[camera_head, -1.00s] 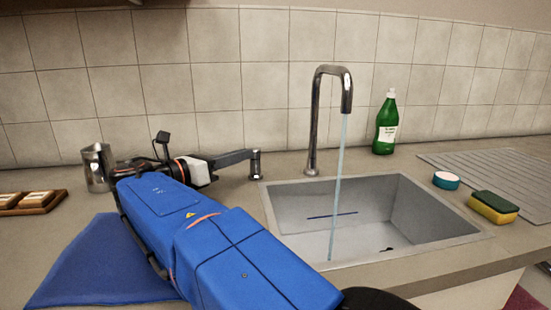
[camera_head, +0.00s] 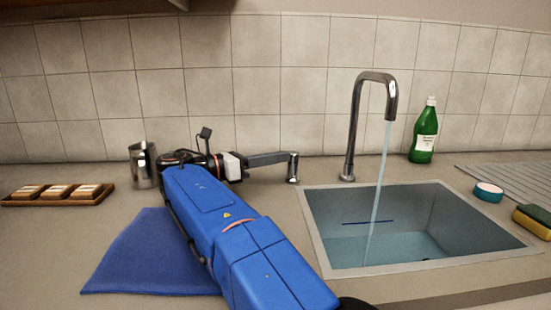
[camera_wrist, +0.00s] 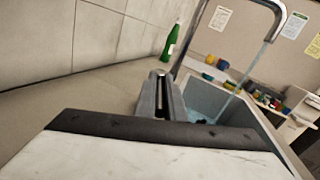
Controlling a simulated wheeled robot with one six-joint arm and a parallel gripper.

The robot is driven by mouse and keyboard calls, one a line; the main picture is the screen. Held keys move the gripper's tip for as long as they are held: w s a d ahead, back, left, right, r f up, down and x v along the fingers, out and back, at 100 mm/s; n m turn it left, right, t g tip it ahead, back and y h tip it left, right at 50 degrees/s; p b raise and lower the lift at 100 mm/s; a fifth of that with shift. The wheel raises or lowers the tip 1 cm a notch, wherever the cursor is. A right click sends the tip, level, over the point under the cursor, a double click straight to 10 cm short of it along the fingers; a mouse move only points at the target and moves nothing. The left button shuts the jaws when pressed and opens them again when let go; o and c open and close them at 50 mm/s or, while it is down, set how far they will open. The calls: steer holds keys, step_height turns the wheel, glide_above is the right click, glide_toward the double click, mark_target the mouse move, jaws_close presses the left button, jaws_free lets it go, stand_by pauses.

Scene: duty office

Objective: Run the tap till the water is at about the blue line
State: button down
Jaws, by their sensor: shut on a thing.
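The chrome tap (camera_head: 354,125) stands behind the sink (camera_head: 311,218), and a stream of water (camera_head: 379,185) falls from its spout into the basin. Bluish water (camera_head: 390,250) covers the basin floor. The dark blue line (camera_head: 367,222) is on the back inner wall, and the water's surface appears a little below it. My gripper (camera_head: 285,157) is left of the tap, shut on the small chrome tap handle (camera_head: 293,172). In the wrist view my gripper (camera_wrist: 162,95) has the handle's metal top (camera_wrist: 163,74) between its fingers. The handle's lower part is hidden there.
A green bottle (camera_head: 424,135) stands right of the tap. A round tub (camera_head: 488,191) and a sponge (camera_head: 534,221) lie right of the sink. A metal jug (camera_head: 143,165), a wooden tray (camera_head: 90,200) and a blue cloth (camera_head: 150,260) are on the left.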

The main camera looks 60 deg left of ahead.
steer(key=c, duration=1.8)
jaws_free()
steer(key=shift+w, duration=0.45)
steer(key=shift+c, duration=0.2)
steer(key=shift+s, duration=0.1)
steer(key=s, duration=0.8)
steer(key=s+a, duration=0.1)
steer(key=s, duration=0.3)
